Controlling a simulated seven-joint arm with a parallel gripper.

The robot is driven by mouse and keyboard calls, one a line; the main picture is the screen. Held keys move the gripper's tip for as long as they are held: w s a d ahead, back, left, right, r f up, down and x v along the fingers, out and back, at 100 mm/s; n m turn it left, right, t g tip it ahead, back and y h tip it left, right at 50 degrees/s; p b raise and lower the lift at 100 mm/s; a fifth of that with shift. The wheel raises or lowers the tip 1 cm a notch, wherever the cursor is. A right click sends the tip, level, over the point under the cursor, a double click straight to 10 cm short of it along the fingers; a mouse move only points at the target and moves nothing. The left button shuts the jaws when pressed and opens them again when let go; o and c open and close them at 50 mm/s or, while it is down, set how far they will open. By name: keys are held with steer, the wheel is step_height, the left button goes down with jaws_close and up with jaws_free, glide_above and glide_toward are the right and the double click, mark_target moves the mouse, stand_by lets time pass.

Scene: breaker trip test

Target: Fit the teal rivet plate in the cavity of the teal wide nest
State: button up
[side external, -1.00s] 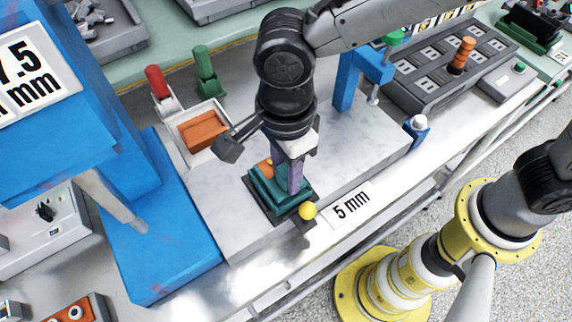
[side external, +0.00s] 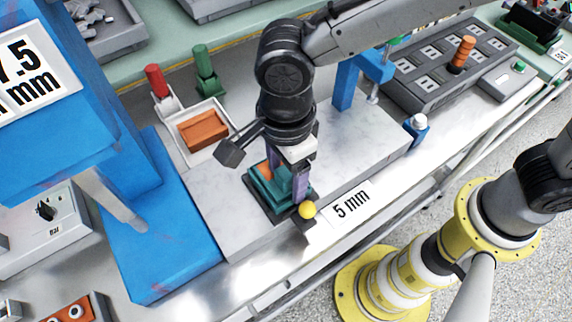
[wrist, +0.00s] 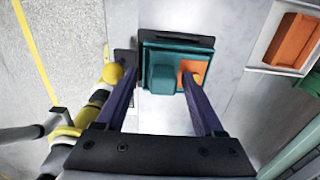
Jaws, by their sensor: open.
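The teal wide nest (wrist: 215,47) sits on the grey slab, and in the side view (side external: 268,204) it is near the slab's front edge. A teal piece with a raised block (wrist: 162,76), apparently the rivet plate, lies in or on it; I cannot tell whether it is fully seated. An orange area (wrist: 196,70) shows at the right of the block. My gripper (wrist: 158,76) is open, its purple fingers on either side of the raised block with gaps visible. In the side view my gripper (side external: 287,188) hides part of the plate and nest.
A yellow ball (side external: 307,210) stands close beside the nest. A white tray with an orange block (side external: 203,129) lies behind left. A blue press-like stand (side external: 160,245) is at left and a blue clamp frame (side external: 346,82) at back right. The slab between is clear.

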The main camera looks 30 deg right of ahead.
mark_target(286, 174)
step_height(286, 174, up, 14)
stand_by(0.5)
steer(key=shift+f, duration=0.1)
